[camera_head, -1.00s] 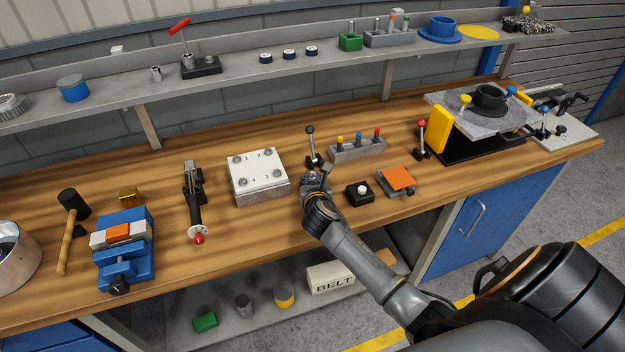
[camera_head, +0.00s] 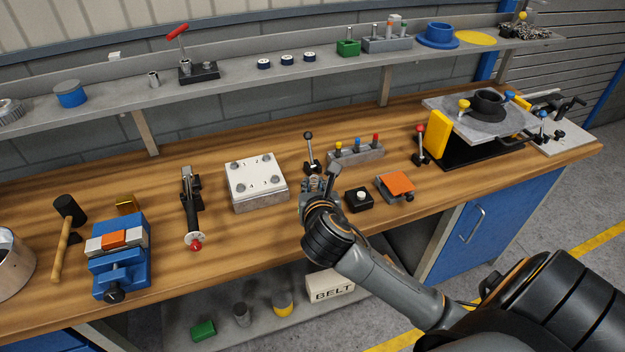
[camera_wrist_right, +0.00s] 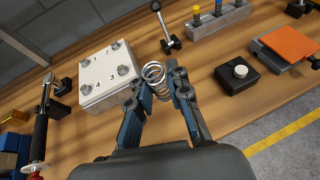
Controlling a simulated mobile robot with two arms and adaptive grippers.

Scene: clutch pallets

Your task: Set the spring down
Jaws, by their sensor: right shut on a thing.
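The spring (camera_wrist_right: 154,74) is a silvery metal coil. In the right wrist view it sits between the fingertips of my right gripper (camera_wrist_right: 158,90), which is shut on it. In the head view my right gripper (camera_head: 317,186) is over the bench top, between the white numbered plate and the black button box; the spring is hard to make out there. I cannot tell whether the spring touches the wood. My left gripper is not in view.
The white numbered plate (camera_head: 257,178) is to the left, a black-knobbed lever (camera_head: 311,155) behind, and a black button box (camera_head: 358,199) and orange-topped block (camera_head: 396,185) to the right. Bare wood (camera_head: 222,225) lies between the plate and the red-ended clamp (camera_head: 192,205).

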